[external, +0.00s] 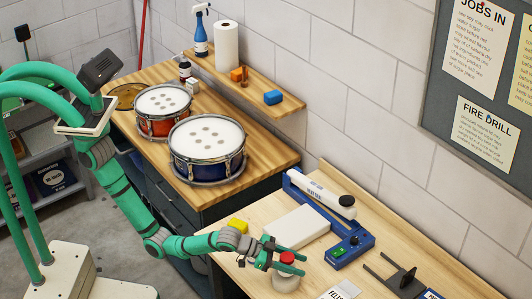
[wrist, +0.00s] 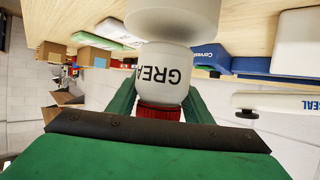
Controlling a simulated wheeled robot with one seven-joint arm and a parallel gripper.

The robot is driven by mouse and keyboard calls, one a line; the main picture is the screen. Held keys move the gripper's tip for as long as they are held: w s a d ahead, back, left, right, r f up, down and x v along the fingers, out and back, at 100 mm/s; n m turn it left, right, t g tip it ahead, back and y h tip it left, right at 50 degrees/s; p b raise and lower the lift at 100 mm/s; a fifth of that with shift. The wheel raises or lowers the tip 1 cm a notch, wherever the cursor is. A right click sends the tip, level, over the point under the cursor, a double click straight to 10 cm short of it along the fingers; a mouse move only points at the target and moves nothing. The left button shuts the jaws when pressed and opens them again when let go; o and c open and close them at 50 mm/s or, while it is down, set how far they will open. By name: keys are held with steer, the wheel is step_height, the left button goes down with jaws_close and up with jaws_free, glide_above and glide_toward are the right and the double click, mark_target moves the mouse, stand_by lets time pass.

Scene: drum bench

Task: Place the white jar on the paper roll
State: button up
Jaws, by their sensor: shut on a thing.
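My gripper (wrist: 160,105) is shut on a white jar (wrist: 160,72) with a red lid and "GREA" lettering, which appears upside down in the wrist view. A finger lies on each side of it. A wider pale rounded shape (wrist: 172,18) adjoins the jar's lower end; I cannot tell what it is. The white paper roll (external: 227,46) stands upright on the back wall shelf, far from my gripper.
Two drums stand on the back bench. A spray bottle (external: 201,36) stands beside the roll.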

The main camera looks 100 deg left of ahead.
steer(key=shift+f, duration=0.7)
steer(key=o, duration=1.2)
steer(key=shift+f, duration=0.15)
steer(key=shift+s+r, duration=0.2)
steer(key=shift+r, duration=0.05)
steer(key=v, duration=1.1)
steer(key=shift+s+r, duration=0.15)
steer(key=shift+s, duration=0.1)
